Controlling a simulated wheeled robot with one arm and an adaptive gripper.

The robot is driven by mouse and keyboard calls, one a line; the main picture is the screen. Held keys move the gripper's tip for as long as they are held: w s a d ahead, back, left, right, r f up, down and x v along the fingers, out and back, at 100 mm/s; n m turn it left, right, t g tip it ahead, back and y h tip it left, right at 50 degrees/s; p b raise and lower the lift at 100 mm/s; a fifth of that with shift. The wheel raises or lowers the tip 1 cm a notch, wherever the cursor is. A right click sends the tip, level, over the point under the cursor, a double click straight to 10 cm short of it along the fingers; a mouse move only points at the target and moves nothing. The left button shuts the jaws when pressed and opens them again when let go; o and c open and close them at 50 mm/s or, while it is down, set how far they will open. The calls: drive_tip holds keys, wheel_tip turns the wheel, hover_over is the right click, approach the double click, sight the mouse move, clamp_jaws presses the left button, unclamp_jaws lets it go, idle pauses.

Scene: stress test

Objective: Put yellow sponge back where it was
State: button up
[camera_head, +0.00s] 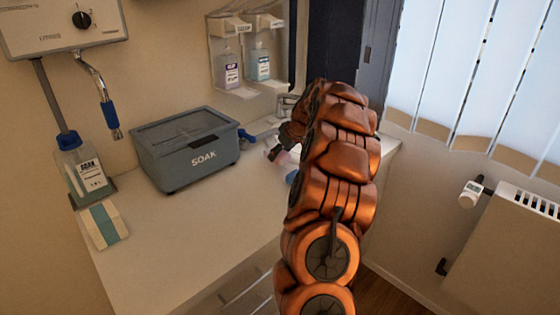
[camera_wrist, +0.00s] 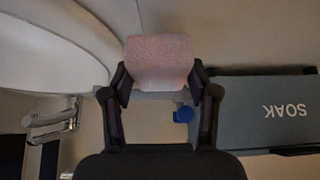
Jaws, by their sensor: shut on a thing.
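My gripper (camera_wrist: 160,84) is shut on a pinkish block (camera_wrist: 159,60) that looks like a sponge, with one finger on each side of it. In the wrist view the block looks pink, not yellow. In the head view a small pinkish patch of it (camera_head: 281,156) shows beside my gripper, above the far end of the counter; my arm hides part of that area. No clearly yellow sponge shows in either view.
A grey SOAK box (camera_head: 187,149) stands on the counter (camera_head: 190,245), with a bottle (camera_head: 83,170) and a white-and-teal packet (camera_head: 104,223) at left. A tap (camera_wrist: 52,120) and white basin (camera_wrist: 50,45) lie near my gripper. The front counter is clear.

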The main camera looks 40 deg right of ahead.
wheel_tip(320, 180, down, 3)
drive_tip(key=shift+s+r+p, duration=0.1)
drive_tip(key=shift+p, duration=0.35)
drive_tip(key=shift+f, duration=0.3)
drive_tip(key=shift+f+b, duration=0.2)
drive_tip(key=shift+b, duration=0.1)
drive_tip(key=o, duration=1.2)
drive_tip(key=shift+r, duration=0.15)
drive_tip(key=shift+r+p, duration=0.15)
drive_tip(key=shift+p, duration=0.15)
drive_tip(key=b+v, duration=0.2)
drive_tip(key=v, duration=1)
